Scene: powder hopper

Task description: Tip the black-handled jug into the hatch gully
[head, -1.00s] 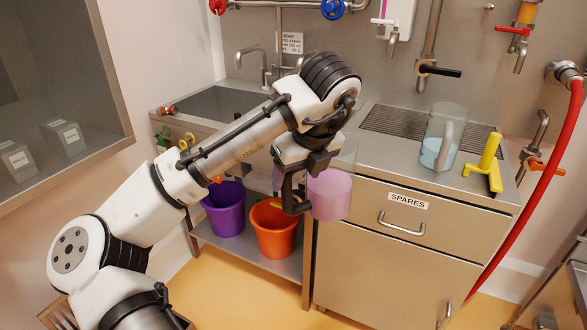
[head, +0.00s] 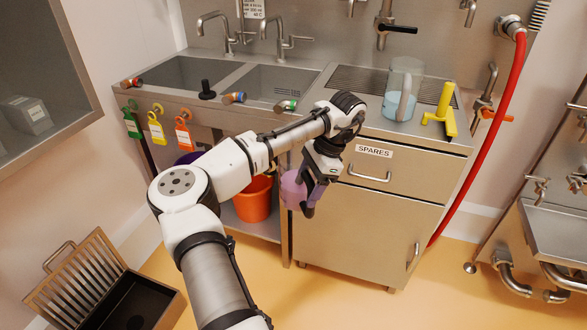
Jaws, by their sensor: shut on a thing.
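My gripper (head: 313,193) is shut on a clear jug holding pink liquid (head: 293,188). It holds the jug in the air in front of the steel cabinet. The jug looks about upright; my gripper hides its handle and part of its body, so I cannot make out the handle's colour. The hatch gully (head: 128,303) is a dark opening in the floor at the lower left, well away from the jug. Its slatted grate (head: 88,268) stands tilted up behind the opening.
A second jug (head: 402,92) with blue liquid and a pale handle stands on the counter beside a yellow squeegee-like tool (head: 443,110). Sinks (head: 185,72) are at the back left. An orange bucket (head: 252,200) sits on the lower shelf. Yellow floor is clear at the front right.

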